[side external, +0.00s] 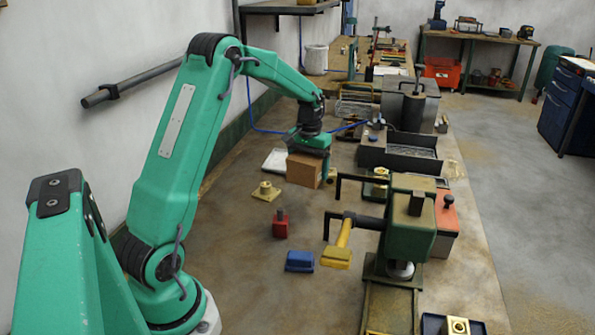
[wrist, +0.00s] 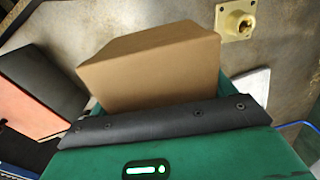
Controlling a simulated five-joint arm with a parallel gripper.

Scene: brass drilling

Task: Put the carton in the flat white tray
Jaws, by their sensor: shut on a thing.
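The carton (side external: 303,171) is a plain brown box. My gripper (side external: 309,152) is shut on it from above and hides its top in the side view. In the wrist view the carton (wrist: 150,68) stands out beyond the dark edge of my gripper (wrist: 165,118). I cannot tell whether its underside touches the bench. The flat white tray (side external: 272,160) lies on the bench just left of the carton, partly hidden behind it. A white corner, likely the tray (wrist: 254,84), shows right of the carton in the wrist view.
A brass flanged part (side external: 266,191) lies in front of the tray; it also shows in the wrist view (wrist: 237,20). A red block (side external: 280,225) and a blue block (side external: 299,261) stand nearer. A dark metal bin (side external: 380,155) and the green drilling machine (side external: 410,225) are to the right.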

